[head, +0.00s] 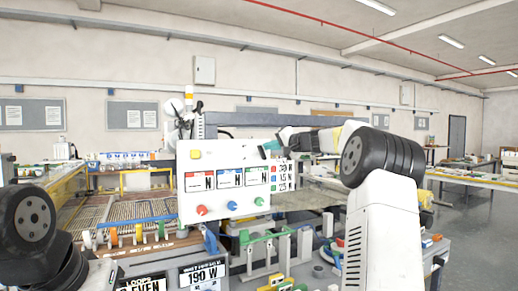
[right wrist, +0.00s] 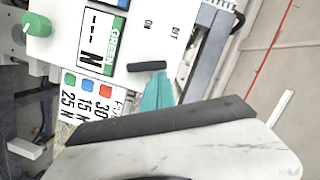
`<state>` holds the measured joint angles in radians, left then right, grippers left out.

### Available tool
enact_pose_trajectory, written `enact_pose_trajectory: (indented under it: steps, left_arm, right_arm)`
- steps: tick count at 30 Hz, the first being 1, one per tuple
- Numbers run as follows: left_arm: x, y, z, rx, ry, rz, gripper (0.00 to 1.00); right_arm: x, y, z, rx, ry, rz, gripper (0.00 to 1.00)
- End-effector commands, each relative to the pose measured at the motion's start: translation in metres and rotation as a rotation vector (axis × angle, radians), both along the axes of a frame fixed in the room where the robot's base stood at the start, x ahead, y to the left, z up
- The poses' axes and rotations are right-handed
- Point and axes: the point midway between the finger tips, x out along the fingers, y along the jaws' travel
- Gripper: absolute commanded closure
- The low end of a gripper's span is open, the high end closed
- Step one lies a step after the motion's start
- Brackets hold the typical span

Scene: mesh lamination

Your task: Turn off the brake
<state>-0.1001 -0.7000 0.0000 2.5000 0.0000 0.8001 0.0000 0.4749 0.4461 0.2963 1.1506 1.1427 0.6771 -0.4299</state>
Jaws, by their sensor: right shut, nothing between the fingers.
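A white control panel (head: 215,169) stands in front of me, with a yellow button (head: 195,154), three displays and red, blue and green knobs. In the right wrist view, a black switch-like bar (right wrist: 147,66) sits on the panel face beside small lettering that seems to read ON and OFF. My right gripper (head: 267,149) is shut and empty at the panel's upper right. Its teal fingertips (right wrist: 160,82) are right by the black bar; I cannot tell whether they touch it. My left gripper is out of view; only its arm shows at lower left.
Display boxes (head: 202,273) reading "EVEN" and "190 W" stand below the panel. A rack with green and white bars (head: 262,240) is at lower middle. A mesh-covered table (head: 110,210) lies left behind the panel. Open floor (head: 475,225) is at the right.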

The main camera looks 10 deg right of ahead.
Motion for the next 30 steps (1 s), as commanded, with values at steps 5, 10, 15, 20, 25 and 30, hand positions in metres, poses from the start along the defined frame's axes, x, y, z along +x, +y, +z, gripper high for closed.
enact_pose_trajectory:
  steps: [5,10,15,20,25,30]
  left_arm:
    - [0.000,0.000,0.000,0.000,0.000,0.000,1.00]
    - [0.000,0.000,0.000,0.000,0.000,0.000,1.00]
    - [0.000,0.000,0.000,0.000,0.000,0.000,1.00]
    - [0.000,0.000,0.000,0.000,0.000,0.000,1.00]
    - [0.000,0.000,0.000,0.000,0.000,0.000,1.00]
    - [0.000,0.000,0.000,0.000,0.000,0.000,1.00]
  right_arm:
    - [-0.002,0.007,0.003,-0.163,-0.044,0.004,1.00]
    - [-0.003,0.012,0.004,-0.318,-0.085,0.004,1.00]
    - [-0.004,0.018,0.005,-0.475,-0.128,0.005,1.00]
    - [-0.005,0.021,0.004,-0.620,-0.166,0.003,1.00]
    - [-0.007,0.026,0.003,-0.764,-0.204,0.004,1.00]
    - [-0.008,0.029,0.001,-0.883,-0.235,0.004,1.00]
